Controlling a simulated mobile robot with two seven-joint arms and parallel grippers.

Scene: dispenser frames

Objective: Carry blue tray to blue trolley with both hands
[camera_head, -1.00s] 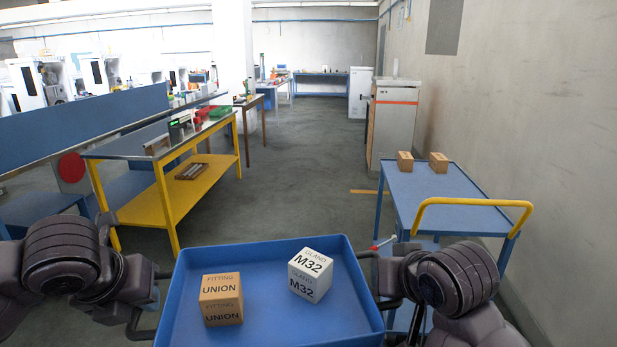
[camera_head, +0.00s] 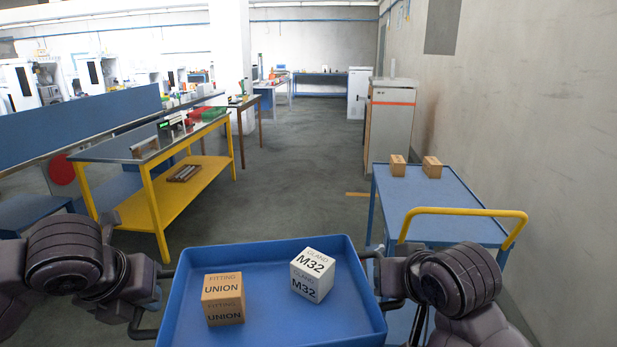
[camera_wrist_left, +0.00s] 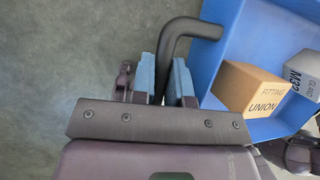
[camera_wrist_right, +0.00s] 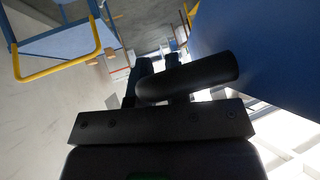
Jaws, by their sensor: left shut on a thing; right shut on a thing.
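The blue tray (camera_head: 272,262) is held level in front of me between both arms. On it stand a brown box marked FITTING UNION (camera_head: 222,299) and a white box marked GLAND M32 (camera_head: 312,276). My left gripper (camera_wrist_left: 171,82) is shut on the tray's dark bent handle (camera_wrist_left: 186,32). My right gripper (camera_wrist_right: 160,80) is shut on the opposite dark handle (camera_wrist_right: 195,77). The blue trolley (camera_head: 438,200) stands ahead to the right, with a yellow push handle (camera_head: 465,212) at its near end. It is apart from the tray.
Two small brown boxes, one left (camera_head: 398,166) and one right (camera_head: 432,167), stand at the trolley's far end; its near top is bare. A yellow-framed workbench (camera_head: 160,150) stands at the left. A cabinet (camera_head: 390,125) is behind the trolley. Grey floor between is clear.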

